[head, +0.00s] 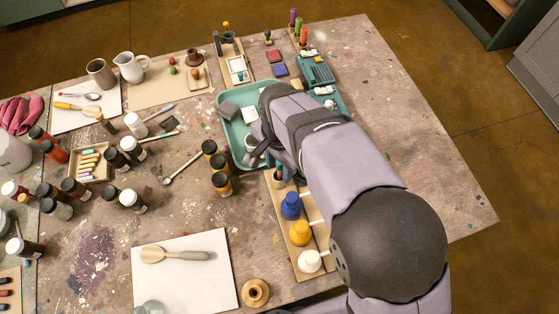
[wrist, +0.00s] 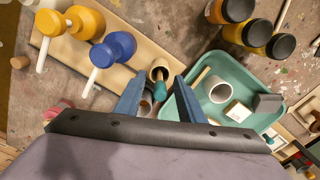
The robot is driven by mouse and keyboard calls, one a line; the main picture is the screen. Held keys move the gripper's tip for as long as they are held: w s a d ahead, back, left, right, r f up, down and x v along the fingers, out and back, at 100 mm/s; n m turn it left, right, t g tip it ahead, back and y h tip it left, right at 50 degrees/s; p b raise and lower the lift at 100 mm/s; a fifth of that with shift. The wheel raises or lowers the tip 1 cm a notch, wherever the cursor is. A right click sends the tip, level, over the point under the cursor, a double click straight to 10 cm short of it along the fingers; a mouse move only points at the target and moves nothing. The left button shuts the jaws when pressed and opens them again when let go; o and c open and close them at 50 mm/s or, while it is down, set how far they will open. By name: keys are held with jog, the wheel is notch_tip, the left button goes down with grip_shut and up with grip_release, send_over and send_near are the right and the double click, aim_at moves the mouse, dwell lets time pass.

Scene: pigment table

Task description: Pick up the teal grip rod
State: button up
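The teal grip rod (wrist: 160,88) shows in the wrist view between my gripper's fingertips, its teal part pointing toward my gripper. A round tan piece with a dark middle (wrist: 158,66) adjoins its far end. My gripper (wrist: 157,88) has two blue fingers spread apart, with a visible gap on each side of the rod. I cannot tell how deep the rod sits between them.
A wooden board (head: 309,274) holds blue (head: 291,205), yellow (head: 300,233) and white knobbed pieces. A teal tray (head: 229,104) with small blocks and a grey-white cup (wrist: 215,92) lies beside it. Dark-capped jars (head: 221,183) stand left of the tray. Bare table lies at right.

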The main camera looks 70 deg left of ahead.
grip_shut()
